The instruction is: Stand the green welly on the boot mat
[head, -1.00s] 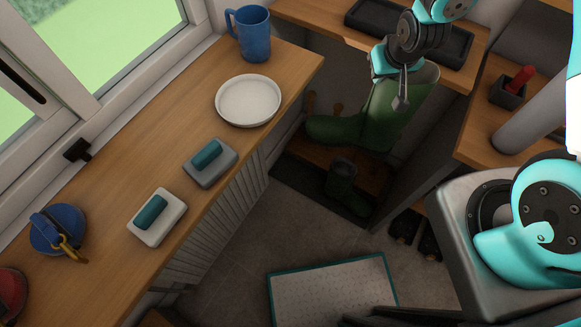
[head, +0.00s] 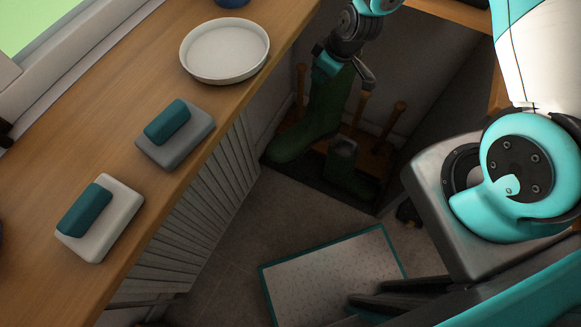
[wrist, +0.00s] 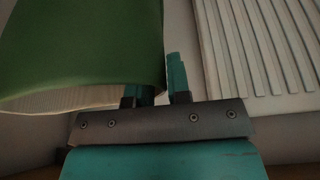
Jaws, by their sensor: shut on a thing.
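The green welly (head: 322,112) hangs from my gripper (head: 345,68), roughly upright with its toe to the lower left. My gripper is shut on the rim of its shaft. In the wrist view the green shaft (wrist: 80,45) and its pale lining fill the left, with one finger at its edge; the fingertips (wrist: 155,85) are partly hidden.
The counter (head: 130,85) at left holds a white plate (head: 225,50) and two teal-handled blocks. Grey floor (head: 225,262) is clear left of the mat.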

